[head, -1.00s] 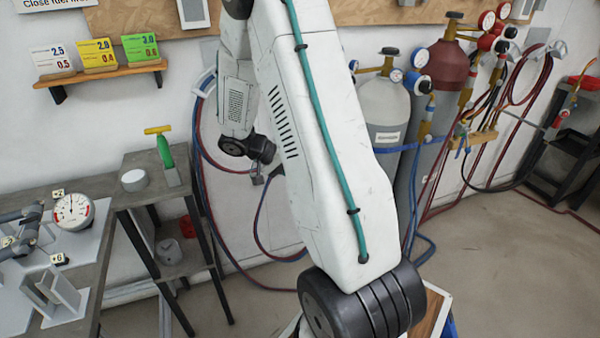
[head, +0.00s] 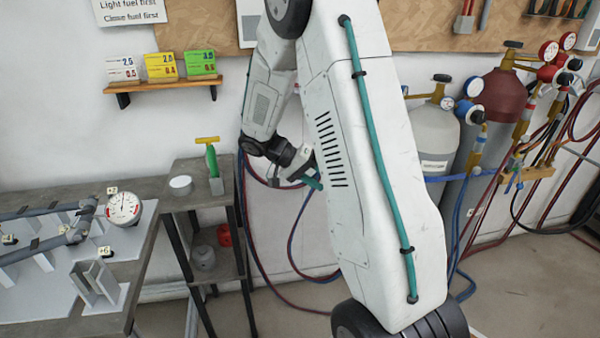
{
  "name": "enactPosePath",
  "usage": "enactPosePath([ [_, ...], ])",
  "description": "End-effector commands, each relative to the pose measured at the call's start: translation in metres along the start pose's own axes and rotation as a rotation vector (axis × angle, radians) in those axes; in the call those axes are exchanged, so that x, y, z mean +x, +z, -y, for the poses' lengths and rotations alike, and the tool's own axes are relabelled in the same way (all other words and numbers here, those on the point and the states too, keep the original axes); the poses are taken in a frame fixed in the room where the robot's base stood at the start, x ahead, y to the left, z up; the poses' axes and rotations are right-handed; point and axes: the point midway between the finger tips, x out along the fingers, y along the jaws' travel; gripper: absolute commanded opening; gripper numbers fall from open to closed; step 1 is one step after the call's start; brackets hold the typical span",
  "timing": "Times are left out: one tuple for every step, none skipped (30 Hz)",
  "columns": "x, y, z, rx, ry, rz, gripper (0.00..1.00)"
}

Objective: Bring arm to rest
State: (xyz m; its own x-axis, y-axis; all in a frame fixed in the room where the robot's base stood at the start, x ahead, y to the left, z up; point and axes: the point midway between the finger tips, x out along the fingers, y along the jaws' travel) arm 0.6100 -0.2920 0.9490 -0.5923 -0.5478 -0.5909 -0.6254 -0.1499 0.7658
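My white arm (head: 365,150) with a teal hose along it stands large in the middle of the head view. It is folded, with its upper bend at the top edge and its wrist section (head: 265,95) hanging down on the left. My gripper (head: 312,180) is at the end of the dark wrist joint, pointing right and slightly down. It is partly hidden behind the arm link, so its fingers and anything between them are unclear. It appears apart from the small stand and the bench.
A bench (head: 150,250) with a grey tube frame (head: 45,235) and a dial gauge (head: 123,208) is at left. A small stand (head: 200,197) holds a green torch-like tool (head: 212,160). Gas cylinders (head: 435,140) with hoses stand at right.

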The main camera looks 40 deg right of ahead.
Motion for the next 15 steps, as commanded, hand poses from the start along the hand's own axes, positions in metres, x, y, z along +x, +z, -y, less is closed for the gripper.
enactPosePath([
  [0.003, 0.0, 0.0, 0.0, 0.001, 0.001, 0.45],
  [0.005, 0.0, 0.0, 0.0, 0.001, 0.001, 0.45],
  [0.008, 0.0, 0.0, -0.001, 0.002, 0.002, 0.45],
  [0.012, 0.0, 0.0, -0.001, 0.003, 0.002, 0.45],
  [0.016, 0.001, -0.001, -0.001, 0.003, 0.002, 0.45],
  [0.023, 0.001, -0.001, -0.002, 0.003, 0.003, 0.45],
  [0.028, 0.001, -0.001, -0.002, 0.003, 0.003, 0.45],
  [0.032, 0.001, -0.001, -0.001, 0.003, 0.004, 0.45],
  [0.039, 0.001, -0.001, -0.001, 0.003, 0.003, 0.45],
  [0.044, 0.001, -0.001, -0.001, 0.003, 0.003, 0.45],
  [0.049, 0.001, -0.001, -0.001, 0.004, 0.003, 0.45],
  [0.054, 0.001, -0.001, -0.001, 0.003, 0.003, 0.45],
  [0.058, 0.001, -0.001, -0.001, 0.002, 0.003, 0.45],
  [0.062, 0.001, -0.001, -0.001, 0.002, 0.002, 0.45],
  [0.066, 0.001, -0.002, -0.001, 0.002, 0.002, 0.45],
])
